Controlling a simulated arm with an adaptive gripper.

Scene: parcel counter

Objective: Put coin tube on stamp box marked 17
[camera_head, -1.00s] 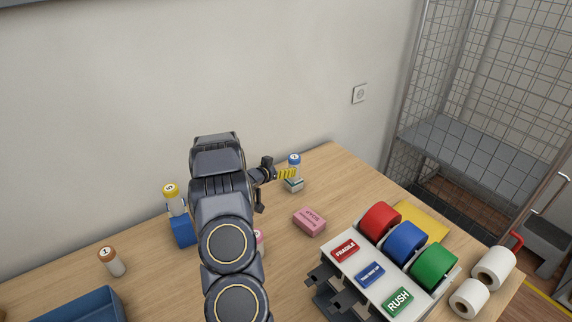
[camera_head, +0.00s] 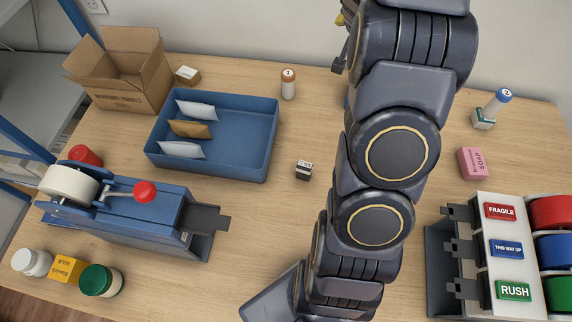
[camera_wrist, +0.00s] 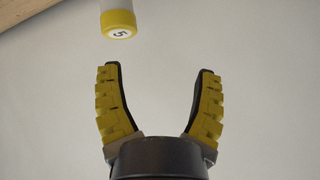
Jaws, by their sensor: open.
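My gripper (camera_wrist: 160,85) is open and empty in the wrist view. A pale coin tube with a yellow cap marked 5 (camera_wrist: 118,24) is beyond the fingertips, toward the upper left. In the head view my arm hides most of the gripper; only a bit of yellow finger shows at the top. A blue-capped coin tube (camera_head: 494,104) stands on a small white and teal stamp box (camera_head: 483,120) at the right back. A small dark and white stamp box (camera_head: 304,170) sits mid-table. I cannot read the box numbers.
A blue tray (camera_head: 235,150) with several packets and an open carton (camera_head: 122,78) are at the left. A blue tape dispenser (camera_head: 140,215) is in front of them. A pink soap box (camera_head: 473,163) and a label rack (camera_head: 500,240) are at the right.

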